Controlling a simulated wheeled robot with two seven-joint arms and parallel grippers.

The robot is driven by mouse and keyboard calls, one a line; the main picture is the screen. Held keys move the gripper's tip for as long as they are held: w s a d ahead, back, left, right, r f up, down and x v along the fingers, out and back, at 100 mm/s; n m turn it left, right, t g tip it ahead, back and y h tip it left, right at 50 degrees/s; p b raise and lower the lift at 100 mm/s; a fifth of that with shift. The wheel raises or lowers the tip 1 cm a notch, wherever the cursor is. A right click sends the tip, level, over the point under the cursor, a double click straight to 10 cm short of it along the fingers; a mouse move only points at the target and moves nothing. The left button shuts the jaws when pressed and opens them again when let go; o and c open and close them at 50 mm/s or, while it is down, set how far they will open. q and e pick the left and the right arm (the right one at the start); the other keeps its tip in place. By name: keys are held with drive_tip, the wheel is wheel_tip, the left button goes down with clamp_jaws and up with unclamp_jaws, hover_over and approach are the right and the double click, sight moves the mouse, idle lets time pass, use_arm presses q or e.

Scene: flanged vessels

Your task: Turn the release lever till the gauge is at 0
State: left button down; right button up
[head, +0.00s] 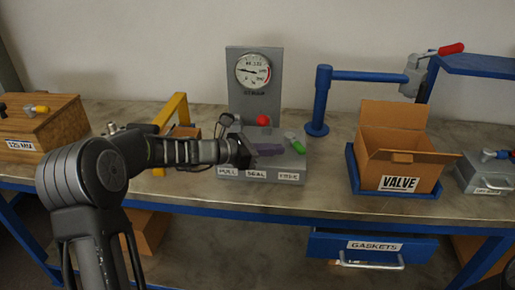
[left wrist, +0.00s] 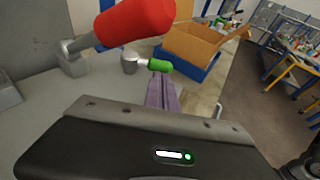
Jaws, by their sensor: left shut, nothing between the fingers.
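The gauge (head: 253,71) is a round white dial with a red zone at its right, on an upright grey panel. Its needle is too small to read surely. Below it stands a grey box (head: 226,172) with labels along its front. A red-ended lever (head: 263,120) and a green-ended lever (head: 298,146) are on its top. Both show in the left wrist view, red (left wrist: 135,22) large and near, green (left wrist: 160,66) beyond. My left gripper (head: 283,152) is shut and empty over the box. Its purple fingers (left wrist: 162,92) point at the green end, very close; contact is unclear. My right gripper is not in view.
A blue post with an arm (head: 318,100) stands right of the box. An open cardboard box (head: 395,142) sits in a blue tray further right. A yellow frame (head: 172,120) and a wooden box (head: 45,125) are at the left. A drawer (head: 372,247) hangs below the bench.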

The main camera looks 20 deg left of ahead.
sight(298, 150)
use_arm(q)
drive_tip(key=shift+p+x, duration=0.3)
drive_tip(key=shift+x, duration=1.85)
drive_tip(key=shift+d+f+n+t+y+b, duration=0.15)
drive_tip(key=shift+n+t+y+b, duration=0.15)
drive_tip(key=shift+b, duration=0.45)
drive_tip(key=d+n+t+y+b, duration=0.1)
drive_tip(key=b, duration=0.2)
drive_tip(key=d+n+t+y+b, duration=0.1)
drive_tip(key=b, duration=0.2)
drive_tip(key=shift+w+f+n+y+b, duration=0.25)
drive_tip(key=shift+n+y+b, duration=0.05)
drive_tip(key=shift+y+b, duration=0.1)
drive_tip(key=shift+w+d+r+b, duration=0.2)
drive_tip(key=shift+w+d+b, duration=0.15)
drive_tip(key=shift+b, duration=0.15)
drive_tip(key=shift+w+d+r+b, duration=0.2)
drive_tip(key=shift+w+d+b, duration=0.2)
drive_tip(key=shift+w+d, duration=0.5)
drive_tip(key=shift+s+r, duration=0.1)
